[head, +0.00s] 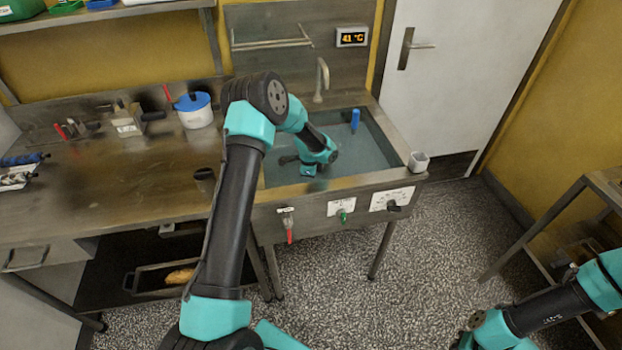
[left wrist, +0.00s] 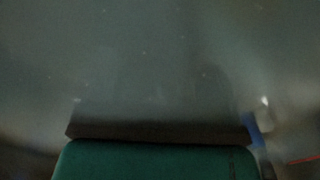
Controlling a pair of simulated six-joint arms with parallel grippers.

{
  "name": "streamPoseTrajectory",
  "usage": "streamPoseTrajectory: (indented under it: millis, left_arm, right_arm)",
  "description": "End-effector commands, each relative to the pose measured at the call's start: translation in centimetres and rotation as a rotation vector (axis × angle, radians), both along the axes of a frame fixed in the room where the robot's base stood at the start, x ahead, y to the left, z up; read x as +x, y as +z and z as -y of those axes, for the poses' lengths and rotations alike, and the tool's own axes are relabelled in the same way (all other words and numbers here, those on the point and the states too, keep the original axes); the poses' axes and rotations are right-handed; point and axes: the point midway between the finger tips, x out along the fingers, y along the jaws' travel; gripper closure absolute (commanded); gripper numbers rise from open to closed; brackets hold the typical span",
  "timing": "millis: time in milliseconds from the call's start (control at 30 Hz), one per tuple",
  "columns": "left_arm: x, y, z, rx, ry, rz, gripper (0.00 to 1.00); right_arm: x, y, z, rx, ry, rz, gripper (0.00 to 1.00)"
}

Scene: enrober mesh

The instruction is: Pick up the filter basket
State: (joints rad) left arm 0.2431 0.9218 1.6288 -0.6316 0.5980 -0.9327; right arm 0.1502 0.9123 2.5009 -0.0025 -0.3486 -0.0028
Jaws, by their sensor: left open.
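I cannot make out a filter basket clearly in either view. The sink (head: 395,136) holds murky grey-green water that hides what lies below. A blue upright piece (head: 355,119) stands out of the water near the back right; I cannot tell what it belongs to. My left gripper (head: 298,164) is open, low at the water in the left part of the sink, left of and nearer than the blue piece. Its fingertips are hard to see. In the left wrist view, murky water fills most of the picture, and a blurred blue thing (left wrist: 257,130) shows at lower right. My right gripper is out of view.
A tap (head: 321,80) rises behind the sink, and a small white cup (head: 418,161) sits on its right rim. A white tub with a blue lid (head: 194,109) and a metal block (head: 126,121) stand at the back of the counter. The counter's middle is mostly clear.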

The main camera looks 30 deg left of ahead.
Motion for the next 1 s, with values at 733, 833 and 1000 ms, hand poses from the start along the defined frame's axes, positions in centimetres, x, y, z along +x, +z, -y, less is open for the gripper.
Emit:
streamPoseTrajectory:
  millis: [733, 833, 1000]
  left_arm:
    - [-0.01, 0.03, -0.01, 0.000, 0.000, -0.001, 0.52]
    - [-0.02, 0.01, 0.00, 0.000, 0.000, -0.001, 0.61]
    - [-0.02, 0.01, 0.00, 0.000, 0.000, -0.001, 0.69]
  right_arm:
    - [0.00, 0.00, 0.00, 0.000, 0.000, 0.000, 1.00]
    - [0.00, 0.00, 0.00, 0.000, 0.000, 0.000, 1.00]
    - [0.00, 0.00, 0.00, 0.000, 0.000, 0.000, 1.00]
